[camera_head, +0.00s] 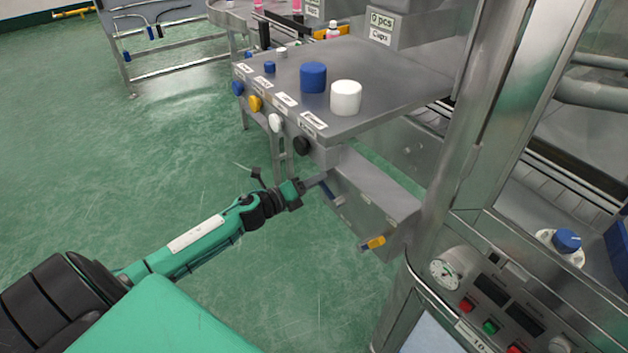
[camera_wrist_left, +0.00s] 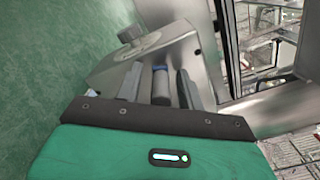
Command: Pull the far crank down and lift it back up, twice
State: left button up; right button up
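The far crank (camera_head: 338,200) is a short grey lever with a blue part, on the side of a grey metal box below the steel table. In the left wrist view its grey handle (camera_wrist_left: 160,88) with a blue band lies between the fingers of my left gripper (camera_wrist_left: 160,84). Narrow gaps show on both sides of the handle, so the gripper looks open around it. In the head view my left gripper (camera_head: 314,182) reaches the crank from the left, and its fingertips partly cover it. The near crank (camera_head: 373,243) has a yellow-orange handle. My right gripper is in no view.
The steel table (camera_head: 400,85) above bears a blue cap (camera_head: 313,77), a white cap (camera_head: 346,97) and knobs along its front edge. A metal post (camera_head: 485,120) and a control panel (camera_head: 500,310) stand to the right. The green floor on the left is open.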

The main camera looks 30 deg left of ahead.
pick_arm(q)
jog(key=shift+w, duration=0.1)
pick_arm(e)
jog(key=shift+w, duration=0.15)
pick_arm(q)
jog(key=shift+c, duration=0.8)
grip_shut()
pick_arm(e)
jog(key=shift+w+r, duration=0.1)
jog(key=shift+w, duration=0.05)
pick_arm(q)
jog(key=shift+f, duration=0.1)
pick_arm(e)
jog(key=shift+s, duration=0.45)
